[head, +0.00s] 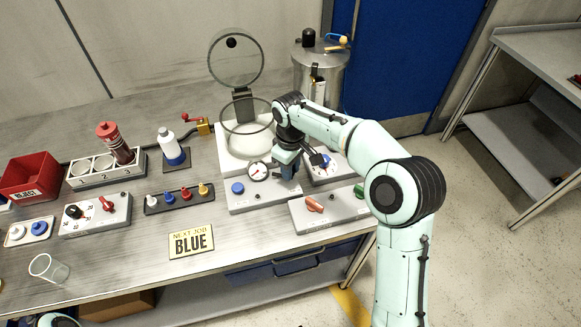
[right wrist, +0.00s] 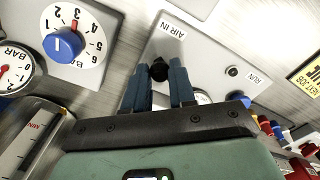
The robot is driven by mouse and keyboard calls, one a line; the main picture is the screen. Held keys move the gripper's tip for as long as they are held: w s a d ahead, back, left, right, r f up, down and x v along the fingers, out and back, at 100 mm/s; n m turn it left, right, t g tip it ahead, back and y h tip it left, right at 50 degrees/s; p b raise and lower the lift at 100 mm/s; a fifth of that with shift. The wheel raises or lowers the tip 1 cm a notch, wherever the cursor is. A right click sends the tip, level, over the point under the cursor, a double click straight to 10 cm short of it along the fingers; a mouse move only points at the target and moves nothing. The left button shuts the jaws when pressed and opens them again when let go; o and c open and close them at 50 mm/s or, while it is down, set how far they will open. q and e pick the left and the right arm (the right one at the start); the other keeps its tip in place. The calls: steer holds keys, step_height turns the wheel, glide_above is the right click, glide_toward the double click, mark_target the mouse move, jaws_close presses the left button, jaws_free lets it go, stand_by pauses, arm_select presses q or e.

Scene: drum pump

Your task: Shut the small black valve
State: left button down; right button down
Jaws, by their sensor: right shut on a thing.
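The small black valve (right wrist: 159,69) sits on a grey panel beside the "AIR IN" label in the right wrist view. My right gripper (right wrist: 160,82) has its two blue fingers on either side of the valve and is shut on it. In the head view my right gripper (head: 288,173) points down at the back right of the panel (head: 250,208), and it hides the valve there. The valve's exact turn angle is hard to tell. A bit of my left arm shows at the bottom left of the head view; its gripper is out of view.
A round gauge (head: 258,171) and a blue button (head: 237,188) are near my gripper. A dial box with a blue knob (right wrist: 62,45) stands close by. A box with a red-orange knob (head: 314,204) and a green button is in front. A glass chamber (head: 245,116) stands behind.

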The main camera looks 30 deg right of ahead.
steer(key=shift+w+d+r+n+p, duration=0.1)
steer(key=shift+w+d+n+p, duration=0.15)
steer(key=shift+n+p, duration=0.55)
steer(key=shift+w+d+r+n+p, duration=0.15)
steer(key=shift+w+n+p, duration=0.2)
steer(key=shift+n+p, duration=0.45)
arm_select(q)
steer(key=w+r+p, duration=0.2)
steer(key=w+r, duration=0.1)
steer(key=r, duration=0.3)
steer(key=shift+w+r+t, duration=0.15)
steer(key=shift+w+t, duration=0.15)
steer(key=shift+w, duration=0.1)
arm_select(e)
steer(key=shift+w+d+f+n, duration=0.1)
steer(key=shift+w+n, duration=0.2)
steer(key=shift+n, duration=0.4)
steer(key=shift+w+d+f+n, duration=0.1)
steer(key=shift+w+n, duration=0.15)
steer(key=shift+n, duration=0.45)
steer(key=c, duration=0.9)
jaws_free()
steer(key=shift+c, duration=0.2)
arm_select(q)
steer(key=shift+s, duration=0.1)
